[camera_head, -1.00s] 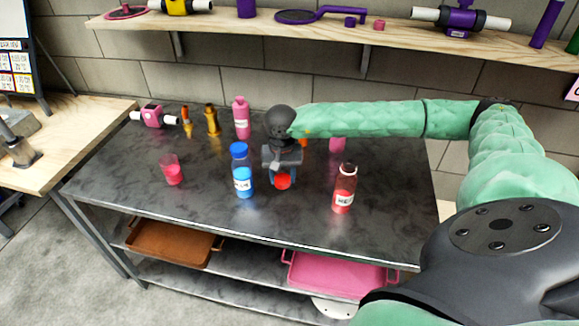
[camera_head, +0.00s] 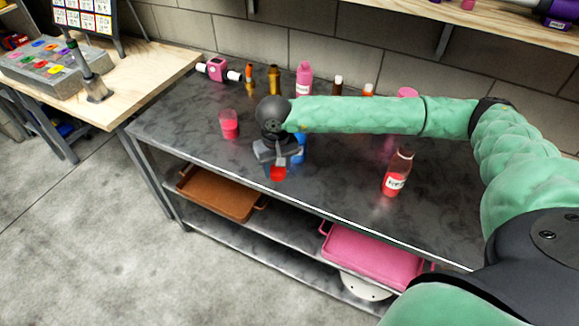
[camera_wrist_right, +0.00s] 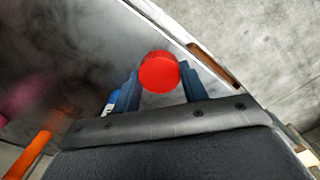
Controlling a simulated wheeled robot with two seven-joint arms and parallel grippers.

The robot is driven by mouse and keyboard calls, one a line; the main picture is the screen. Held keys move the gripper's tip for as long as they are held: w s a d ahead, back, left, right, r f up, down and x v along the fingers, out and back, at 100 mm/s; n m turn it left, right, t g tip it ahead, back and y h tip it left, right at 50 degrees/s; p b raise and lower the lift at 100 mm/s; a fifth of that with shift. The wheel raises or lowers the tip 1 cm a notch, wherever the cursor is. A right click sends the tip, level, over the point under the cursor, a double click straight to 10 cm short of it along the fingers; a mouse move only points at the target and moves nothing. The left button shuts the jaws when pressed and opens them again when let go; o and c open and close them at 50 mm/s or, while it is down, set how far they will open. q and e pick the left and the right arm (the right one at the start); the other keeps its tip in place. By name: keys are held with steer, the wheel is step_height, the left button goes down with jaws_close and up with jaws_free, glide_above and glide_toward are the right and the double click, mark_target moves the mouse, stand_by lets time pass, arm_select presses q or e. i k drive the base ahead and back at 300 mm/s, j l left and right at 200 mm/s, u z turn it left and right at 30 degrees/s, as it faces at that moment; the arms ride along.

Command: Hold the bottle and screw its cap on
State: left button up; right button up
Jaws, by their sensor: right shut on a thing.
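My right gripper (camera_head: 277,166) is shut on a red cap (camera_head: 278,173) above the front edge of the dark table (camera_head: 335,185). In the right wrist view the red cap (camera_wrist_right: 160,73) sits between the blue fingers of my right gripper (camera_wrist_right: 160,86). A clear bottle with red liquid and a white label (camera_head: 396,173) stands upright on the table, well to the right of the gripper. Its top looks uncapped. My left gripper is not in view.
A blue bottle (camera_head: 299,148) stands partly hidden behind my right gripper. A red cup (camera_head: 230,127) is to its left. A pink bottle (camera_head: 304,79) and several small items line the back. A pink tray (camera_head: 372,257) and brown tray (camera_head: 222,193) lie on the shelf below.

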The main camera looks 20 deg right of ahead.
mark_target(400, 164)
steer(key=k+z, duration=0.35)
steer(key=k+l+z, duration=0.2)
steer(key=k+z, duration=0.15)
steer(key=k, duration=0.15)
steer(key=k+l+z, duration=0.35)
steer(key=k+j, duration=0.05)
steer(key=k, duration=0.05)
